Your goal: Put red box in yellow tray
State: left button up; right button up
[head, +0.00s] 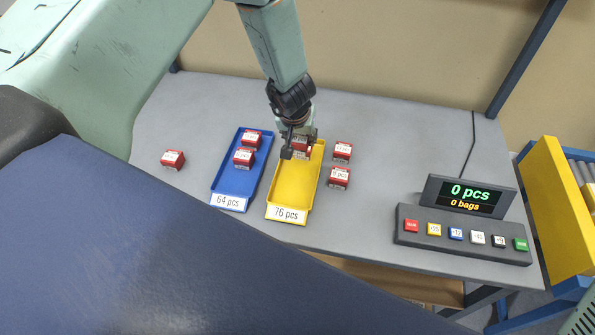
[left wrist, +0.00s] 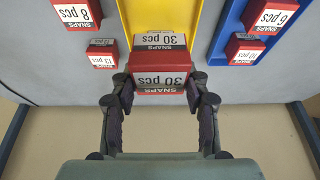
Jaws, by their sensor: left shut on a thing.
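A red box (left wrist: 160,88) with "30 pcs SNAPS" labels is between the fingers of my left gripper (left wrist: 160,100), which is shut on it. In the head view the left gripper (head: 297,150) is at the far end of the yellow tray (head: 290,190), which carries a "76 pcs" label. The held box (head: 302,143) is partly hidden there by the gripper. It is over the tray's far end; I cannot tell whether it touches the floor. The yellow tray also shows in the left wrist view (left wrist: 160,12). My right gripper is not in view.
A blue tray (head: 232,185) labelled "64 pcs" lies left of the yellow one, with two red boxes inside. Two red boxes (head: 339,178) lie close to the right, and one (head: 172,160) at far left. A button console (head: 464,235) and display stand at right.

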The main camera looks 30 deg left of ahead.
pick_arm(q)
jog(key=b, duration=0.4)
send_over(300, 166)
jog(key=s, duration=0.1)
jog(key=f, duration=0.6)
jog(key=shift+s+d+f, duration=0.15)
jog(key=shift+d+f, duration=0.05)
jog(key=shift+f, duration=0.05)
jog(key=shift+s+f+b, duration=0.1)
jog(key=shift+f+b, duration=0.1)
jog(key=shift+b, duration=0.15)
notch_tip(300, 166, down, 3)
jog(key=shift+s+b, duration=0.1)
jog(key=shift+b, duration=0.85)
jog(key=shift+f, duration=0.25)
jog(key=shift+w+r, duration=0.1)
jog(key=shift+w, duration=0.1)
jog(key=shift+s, duration=0.15)
jog(key=o, duration=1.3)
jog(key=shift+f, duration=0.2)
